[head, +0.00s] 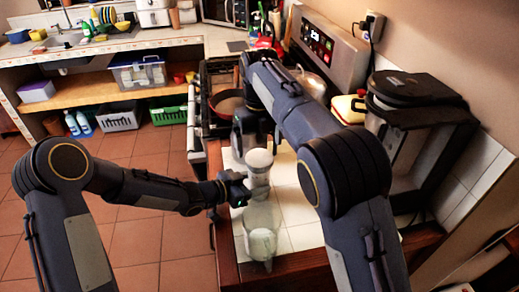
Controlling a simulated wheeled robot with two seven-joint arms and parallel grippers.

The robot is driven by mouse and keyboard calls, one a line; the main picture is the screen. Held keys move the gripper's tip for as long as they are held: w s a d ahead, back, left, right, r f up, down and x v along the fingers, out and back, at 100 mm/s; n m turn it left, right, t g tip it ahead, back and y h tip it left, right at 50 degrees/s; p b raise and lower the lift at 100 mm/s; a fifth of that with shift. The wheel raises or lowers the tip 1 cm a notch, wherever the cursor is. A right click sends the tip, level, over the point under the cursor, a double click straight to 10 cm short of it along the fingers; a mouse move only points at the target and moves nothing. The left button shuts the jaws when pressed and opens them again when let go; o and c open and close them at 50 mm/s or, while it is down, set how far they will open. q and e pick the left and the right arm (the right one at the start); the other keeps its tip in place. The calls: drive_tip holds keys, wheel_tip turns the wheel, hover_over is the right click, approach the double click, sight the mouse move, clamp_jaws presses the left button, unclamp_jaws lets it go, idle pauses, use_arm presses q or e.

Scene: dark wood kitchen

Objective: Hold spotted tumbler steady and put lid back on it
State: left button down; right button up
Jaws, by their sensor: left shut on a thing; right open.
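A pale tumbler (258,181) stands upright on the white tiled counter near its front edge. Its spots are too small to make out. My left gripper (240,189) reaches in from the left and is shut on the tumbler's side. A whitish round piece that looks like the lid (260,158) is at the top of the tumbler; I cannot tell whether it is seated. My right gripper (254,145) points down just above and behind the tumbler's top and is open. Its fingertips are small and partly hidden.
A clear glass vessel (262,240) stands on the counter in front of the tumbler. A stove with a pan (229,106) is behind. A black coffee machine (418,120) stands at the right. Bare tiles (300,205) lie right of the tumbler.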

drive_tip(key=shift+r, duration=0.3)
drive_tip(key=shift+c, duration=0.3)
